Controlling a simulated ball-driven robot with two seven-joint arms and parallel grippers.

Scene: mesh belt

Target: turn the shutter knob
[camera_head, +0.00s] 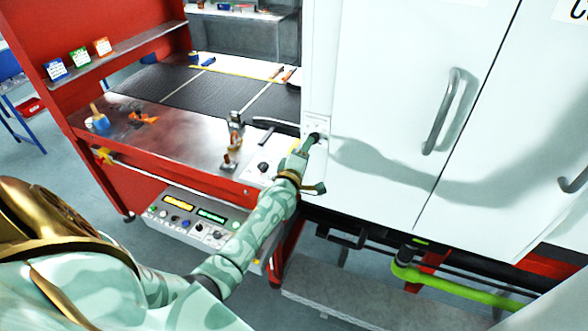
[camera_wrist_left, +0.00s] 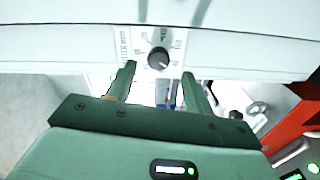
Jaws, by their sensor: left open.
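The shutter knob (camera_wrist_left: 158,58) is a round black dial with a pale pointer mark on a white plate with printed markings. In the head view the knob (camera_head: 317,136) shows small and dark on the lower left of the white cabinet front, partly covered by my gripper. My left gripper (camera_head: 308,144) reaches up to this plate. In the left wrist view my left gripper (camera_wrist_left: 159,70) is open, its two green fingers apart on either side of the knob's line. The knob shows just past the fingertips; I cannot tell whether they touch it. My right gripper is out of view.
The white cabinet (camera_head: 385,90) with grey handles fills the right. A dark mesh belt (camera_head: 215,92) runs in the red frame (camera_head: 115,25) at left. Another dark knob (camera_head: 263,167) is on a white panel nearby.

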